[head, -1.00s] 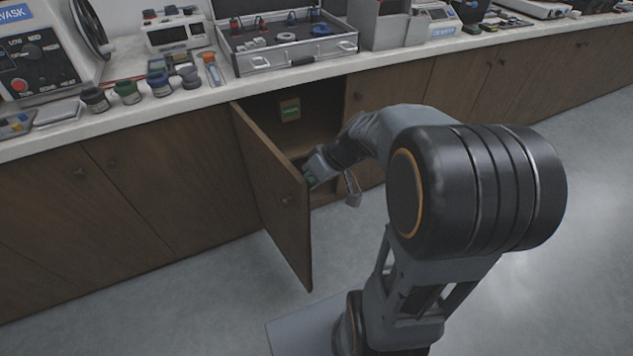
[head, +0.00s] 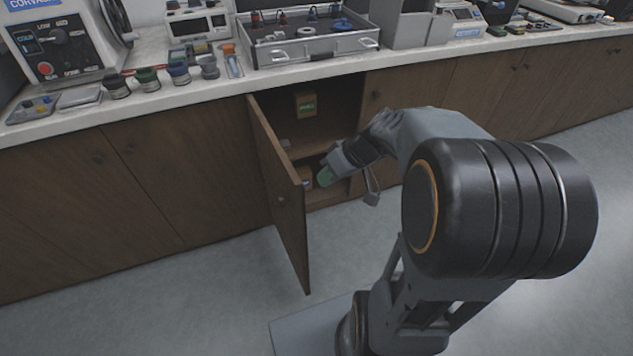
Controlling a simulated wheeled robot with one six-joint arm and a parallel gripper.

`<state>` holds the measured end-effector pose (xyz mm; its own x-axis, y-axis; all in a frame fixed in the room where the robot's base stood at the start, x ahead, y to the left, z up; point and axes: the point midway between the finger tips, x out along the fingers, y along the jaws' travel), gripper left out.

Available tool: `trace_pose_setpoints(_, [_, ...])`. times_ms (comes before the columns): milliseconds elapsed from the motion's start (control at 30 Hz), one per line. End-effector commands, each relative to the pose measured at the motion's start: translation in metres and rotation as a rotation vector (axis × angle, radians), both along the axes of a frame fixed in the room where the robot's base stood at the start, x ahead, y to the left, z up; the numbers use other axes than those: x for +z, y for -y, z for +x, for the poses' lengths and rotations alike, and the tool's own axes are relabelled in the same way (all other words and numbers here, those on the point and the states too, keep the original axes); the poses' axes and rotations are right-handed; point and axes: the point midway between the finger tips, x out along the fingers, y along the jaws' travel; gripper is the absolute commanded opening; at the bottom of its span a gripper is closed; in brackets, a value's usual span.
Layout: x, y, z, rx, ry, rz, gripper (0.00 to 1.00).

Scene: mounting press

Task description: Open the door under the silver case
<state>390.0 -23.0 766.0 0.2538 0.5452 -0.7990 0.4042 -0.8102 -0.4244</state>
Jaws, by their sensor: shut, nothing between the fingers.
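The silver case (head: 312,50) lies open on the counter. The wooden door (head: 283,197) under it stands swung well out from the cabinet, with a small knob on its outer face. My gripper (head: 325,177) is on the inner side of the door, near its free edge and in front of the cabinet opening. The gripper is shut and empty; I cannot tell whether it touches the door. Inside the cabinet, a shelf (head: 325,145) and a small brown box with a green label (head: 306,104) show.
Closed cabinet doors flank the opening on both sides. Several jars (head: 147,80) and instruments crowd the white counter (head: 60,124) above. A small box (head: 305,177) sits low in the cabinet. Grey floor (head: 190,300) is clear at the front left.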

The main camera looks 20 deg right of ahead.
Motion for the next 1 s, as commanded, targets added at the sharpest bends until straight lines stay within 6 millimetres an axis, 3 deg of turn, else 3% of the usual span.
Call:
trace_pose_setpoints(200, [0.040, 0.023, -0.015, 0.000, 0.003, -0.001, 0.00])
trace_pose_setpoints(500, [0.072, 0.045, -0.029, 0.002, 0.001, -0.001, 0.00])
trace_pose_setpoints(833, [0.080, 0.051, -0.033, -0.020, -0.014, 0.005, 0.00])
trace_pose_setpoints(1000, [0.070, 0.059, -0.034, -0.184, -0.120, -0.006, 0.00])
